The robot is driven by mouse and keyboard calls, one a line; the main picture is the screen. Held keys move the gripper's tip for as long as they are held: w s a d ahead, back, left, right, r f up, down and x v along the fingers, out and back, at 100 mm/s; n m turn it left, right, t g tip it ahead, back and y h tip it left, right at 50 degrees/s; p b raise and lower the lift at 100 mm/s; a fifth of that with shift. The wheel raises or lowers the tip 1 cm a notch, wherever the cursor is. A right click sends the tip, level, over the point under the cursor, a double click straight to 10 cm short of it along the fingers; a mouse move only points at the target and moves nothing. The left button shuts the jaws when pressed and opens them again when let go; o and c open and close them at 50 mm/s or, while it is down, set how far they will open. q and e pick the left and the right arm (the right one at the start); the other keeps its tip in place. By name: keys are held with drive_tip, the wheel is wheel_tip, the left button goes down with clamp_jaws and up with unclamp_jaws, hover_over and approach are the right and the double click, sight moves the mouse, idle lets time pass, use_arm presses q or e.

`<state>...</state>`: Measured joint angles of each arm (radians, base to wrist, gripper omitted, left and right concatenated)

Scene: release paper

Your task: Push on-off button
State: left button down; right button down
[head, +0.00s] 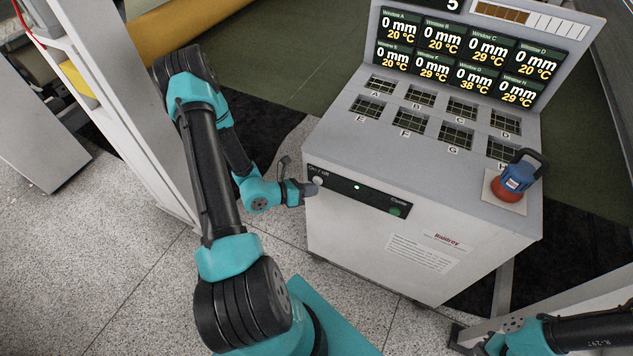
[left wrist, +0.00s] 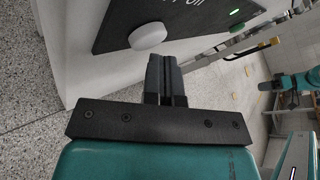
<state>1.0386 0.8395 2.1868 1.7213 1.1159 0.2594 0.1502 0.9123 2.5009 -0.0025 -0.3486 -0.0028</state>
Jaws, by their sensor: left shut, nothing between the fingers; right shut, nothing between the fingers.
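The on-off button is a white round knob (head: 318,181) at the left end of a black strip (head: 340,186) on the cabinet's front. In the left wrist view the knob (left wrist: 148,36) stands out from the black panel (left wrist: 180,15), just beyond and left of my fingertips. My left gripper (head: 308,189) is shut and empty, beside the knob; whether it touches is unclear. The left wrist view shows its closed fingers (left wrist: 164,60). A green light (head: 357,187) glows on the strip. My right gripper (head: 458,340) is shut at the bottom right, away from the button.
The grey cabinet (head: 400,240) has a lit display (head: 460,55) and several lettered grid windows on top. A red and blue handled object (head: 515,180) stands at its right corner. A white upright post (head: 130,100) stands left of my left arm.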

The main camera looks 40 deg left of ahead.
use_arm(q)
drive_tip(key=shift+w, duration=0.1)
drive_tip(key=shift+w+a, duration=0.15)
drive_tip(key=shift+w, duration=0.15)
idle(0.4)
drive_tip(key=shift+s, duration=0.4)
idle(0.3)
drive_tip(key=s+d, duration=0.2)
drive_tip(key=s, duration=0.3)
drive_tip(key=shift+s, duration=0.4)
idle(0.4)
